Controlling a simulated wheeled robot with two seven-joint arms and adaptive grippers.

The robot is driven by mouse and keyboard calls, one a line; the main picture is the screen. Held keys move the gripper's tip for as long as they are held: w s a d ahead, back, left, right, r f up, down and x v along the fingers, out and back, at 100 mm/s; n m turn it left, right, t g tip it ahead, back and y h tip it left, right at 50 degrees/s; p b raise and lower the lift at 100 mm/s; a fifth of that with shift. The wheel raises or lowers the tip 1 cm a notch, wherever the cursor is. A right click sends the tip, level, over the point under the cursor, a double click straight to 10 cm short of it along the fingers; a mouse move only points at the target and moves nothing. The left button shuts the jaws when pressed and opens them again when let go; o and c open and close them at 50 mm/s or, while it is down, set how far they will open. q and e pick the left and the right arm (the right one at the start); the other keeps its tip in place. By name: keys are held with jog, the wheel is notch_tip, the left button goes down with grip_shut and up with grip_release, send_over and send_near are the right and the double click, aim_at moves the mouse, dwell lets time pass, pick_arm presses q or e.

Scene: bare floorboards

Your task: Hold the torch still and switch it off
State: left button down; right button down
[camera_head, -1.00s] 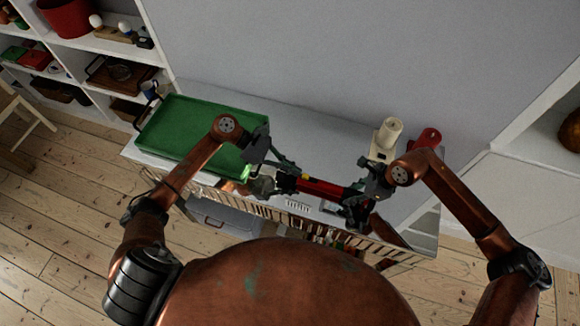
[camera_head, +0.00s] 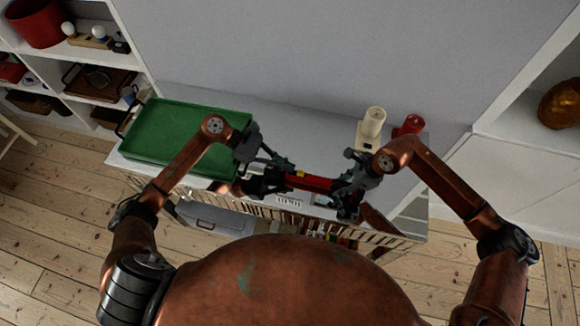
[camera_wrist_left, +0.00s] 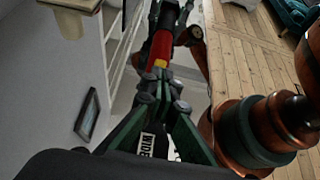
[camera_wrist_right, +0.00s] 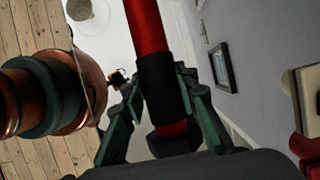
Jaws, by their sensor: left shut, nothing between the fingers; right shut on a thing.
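The torch (camera_head: 312,183) has a red body, black ends and a yellow switch patch (camera_head: 300,174). It lies roughly level above the white shelf top, its wider black head (camera_head: 262,185) to the left. No glow shows at the head. My right gripper (camera_head: 347,188) is shut around the black grip at the right end, seen closely in the right wrist view (camera_wrist_right: 165,100). My left gripper (camera_head: 284,165) is shut and empty, its fingertips beside the torch near the switch. In the left wrist view the yellow patch (camera_wrist_left: 160,64) sits just beyond those fingertips; contact is unclear.
A green tray (camera_head: 180,130) lies on the left of the white shelf top. A cream object with a cylinder (camera_head: 372,124) and a red object (camera_head: 410,125) stand at the right, behind my right gripper. The wall rises behind. The middle back of the top is clear.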

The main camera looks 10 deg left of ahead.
pick_arm(q)
jog(key=v, duration=0.8)
jog(key=shift+a, duration=0.1)
pick_arm(e)
jog(key=c, duration=1.4)
grip_release()
jog(key=shift+c, duration=0.2)
